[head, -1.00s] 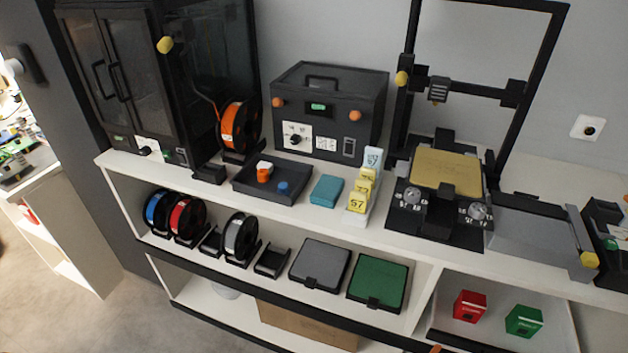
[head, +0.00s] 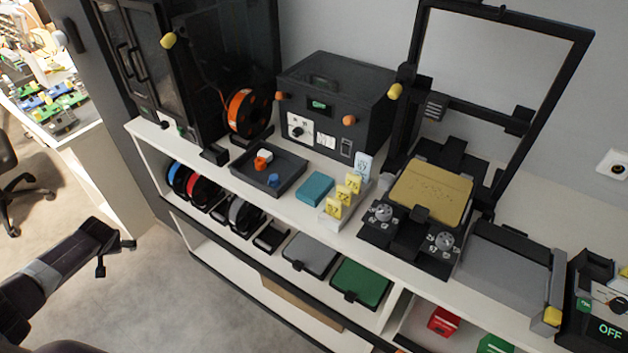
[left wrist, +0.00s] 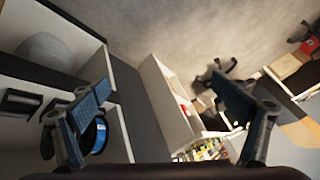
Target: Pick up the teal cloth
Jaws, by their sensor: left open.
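The teal cloth (head: 315,188) is a small folded block on the white shelf top. It lies between the dark tray and the row of yellow number tags. My left gripper (head: 117,258) is at the left of the head view, over the floor in front of the shelf, well away from the cloth. It is open and empty. In the left wrist view its two fingers (left wrist: 160,115) are spread wide apart, with shelf and floor behind them; the cloth is not in that view. My right gripper does not show.
A dark tray (head: 270,172) with small orange and blue parts sits left of the cloth. The yellow number tags (head: 342,200) stand close on its right. A black box (head: 335,100) stands behind. A printer with a gold bed (head: 432,193) is further right.

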